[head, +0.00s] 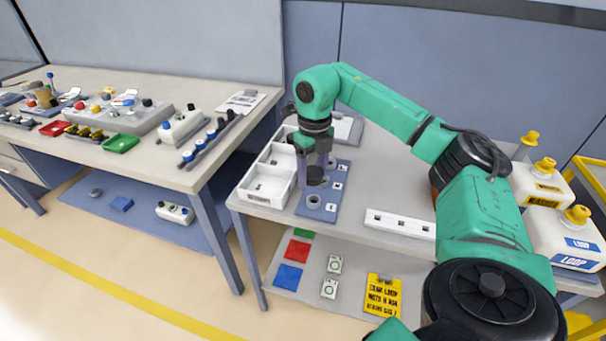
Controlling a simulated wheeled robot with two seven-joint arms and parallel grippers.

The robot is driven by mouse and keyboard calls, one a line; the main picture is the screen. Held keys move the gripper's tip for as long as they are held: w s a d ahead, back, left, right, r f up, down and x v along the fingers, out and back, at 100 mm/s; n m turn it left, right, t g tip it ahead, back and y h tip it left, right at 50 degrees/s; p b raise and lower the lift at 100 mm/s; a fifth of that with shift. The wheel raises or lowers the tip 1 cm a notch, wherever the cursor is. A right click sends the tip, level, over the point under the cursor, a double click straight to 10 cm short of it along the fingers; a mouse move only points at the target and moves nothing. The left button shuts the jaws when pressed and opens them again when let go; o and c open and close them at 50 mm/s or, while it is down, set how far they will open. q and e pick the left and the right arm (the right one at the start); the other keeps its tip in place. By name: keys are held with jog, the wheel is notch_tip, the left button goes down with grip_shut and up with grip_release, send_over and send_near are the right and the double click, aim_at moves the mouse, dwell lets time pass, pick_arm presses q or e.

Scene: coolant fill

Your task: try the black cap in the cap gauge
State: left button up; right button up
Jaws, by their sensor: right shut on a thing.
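The black cap (315,176) is dark and round. My right gripper (315,167) is shut on it and points straight down. The cap gauge appears to be the blue plate (333,206) on the right-hand table, with a grey ring (314,202) near its front and small white labels along its right side. The cap is over the middle of this plate, behind the front ring. I cannot tell whether it touches the plate or is above it. My gripper hides part of the plate's back. My left gripper is not in view.
A white divided tray (264,187) stands close left of the plate. A white strip with slots (400,224) lies to the right. Large white jugs with yellow caps (562,238) stand at the far right. The table between plate and strip is clear. Another bench (215,90) stands left.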

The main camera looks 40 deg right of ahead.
aim_at(314, 195)
jog(key=shift+w+d+f, duration=0.2)
jog(key=shift+d+f, duration=0.1)
jog(key=shift+d, duration=0.45)
jog(key=shift+a+r+p, duration=0.2)
jog(key=shift+r+p, duration=0.05)
jog(key=shift+p, duration=0.15)
notch_tip(314, 195, down, 5)
jog(key=b, duration=0.3)
jog(key=shift+f, duration=0.1)
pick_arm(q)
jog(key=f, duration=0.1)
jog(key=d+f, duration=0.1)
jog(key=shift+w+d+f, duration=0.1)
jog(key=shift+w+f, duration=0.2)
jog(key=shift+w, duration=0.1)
pick_arm(e)
jog(key=shift+s+a+f, duration=0.1)
jog(key=shift+f, duration=0.1)
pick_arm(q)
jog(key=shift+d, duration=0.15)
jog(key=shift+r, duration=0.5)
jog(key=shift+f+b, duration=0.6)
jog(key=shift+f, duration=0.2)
pick_arm(e)
jog(key=shift+f, duration=1.25)
